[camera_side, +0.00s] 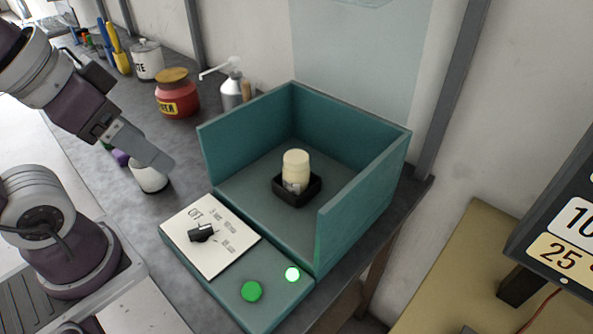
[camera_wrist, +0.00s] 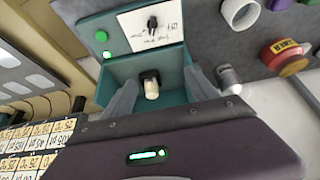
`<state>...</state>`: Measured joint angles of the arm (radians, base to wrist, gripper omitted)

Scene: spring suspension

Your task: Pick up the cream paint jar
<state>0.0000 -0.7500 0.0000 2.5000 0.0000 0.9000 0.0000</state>
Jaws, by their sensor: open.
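The cream paint jar (camera_side: 296,169) stands upright in a small black square holder (camera_side: 298,192) inside an open-topped teal box (camera_side: 365,200). In the wrist view the cream jar (camera_wrist: 151,89) shows between my fingers, farther off, with the black holder (camera_wrist: 149,74) beside it. My gripper (camera_side: 158,160) is up at the left in the side view, outside the box and apart from the jar. In the wrist view my gripper (camera_wrist: 164,85) has its two fingers spread, with nothing between them. The lower part of the jar is partly hidden by the holder's rim.
The teal box has raised walls. A control panel in front has a black knob (camera_side: 203,232), a green button (camera_side: 251,291) and a lit lamp (camera_side: 292,273). A white container (camera_side: 149,178), a red jar (camera_side: 177,95) and a pump bottle (camera_side: 232,90) stand left of the box.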

